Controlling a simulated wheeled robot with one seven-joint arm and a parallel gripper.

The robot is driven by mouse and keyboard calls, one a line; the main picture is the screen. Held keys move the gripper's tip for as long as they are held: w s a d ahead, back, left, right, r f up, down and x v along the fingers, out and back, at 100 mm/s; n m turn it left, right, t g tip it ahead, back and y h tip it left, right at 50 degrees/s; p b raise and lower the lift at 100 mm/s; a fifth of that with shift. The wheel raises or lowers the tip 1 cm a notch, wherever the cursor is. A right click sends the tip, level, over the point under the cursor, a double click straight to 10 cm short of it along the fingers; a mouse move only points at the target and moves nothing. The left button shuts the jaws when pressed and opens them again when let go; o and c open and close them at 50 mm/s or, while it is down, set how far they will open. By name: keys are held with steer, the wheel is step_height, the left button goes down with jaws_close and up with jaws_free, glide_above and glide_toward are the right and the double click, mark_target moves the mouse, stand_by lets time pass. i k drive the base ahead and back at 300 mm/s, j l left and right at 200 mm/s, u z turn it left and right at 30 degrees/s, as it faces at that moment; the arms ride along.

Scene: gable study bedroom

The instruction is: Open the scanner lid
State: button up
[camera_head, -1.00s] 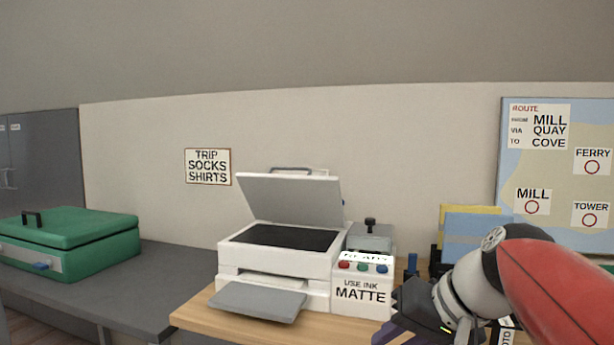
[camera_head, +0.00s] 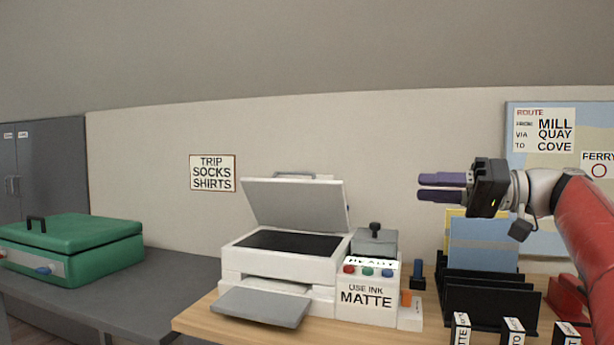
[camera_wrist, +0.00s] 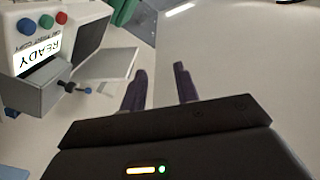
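The scanner (camera_head: 283,262) is a white machine on the wooden desk. Its grey lid (camera_head: 296,203) stands raised and tilted back, with the dark glass (camera_head: 290,243) bare below it. A handle (camera_head: 296,176) shows at the lid's top edge. My gripper (camera_head: 441,187) is in the air to the right of the scanner, above the desk and apart from the lid. In the wrist view its two purple fingers (camera_wrist: 161,88) are spread with nothing between them. The scanner's panel with the READY display (camera_wrist: 40,57) shows at the upper left there.
A grey output tray (camera_head: 262,306) sticks out at the scanner's front. A box with a black knob (camera_head: 374,242) stands beside it. A black file holder (camera_head: 490,302) is at the right. A green case (camera_head: 75,245) lies on the grey counter at left.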

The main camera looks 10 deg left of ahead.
mark_target(313, 205)
steer(key=i+j+z, duration=0.1)
steer(key=i+j, duration=0.75)
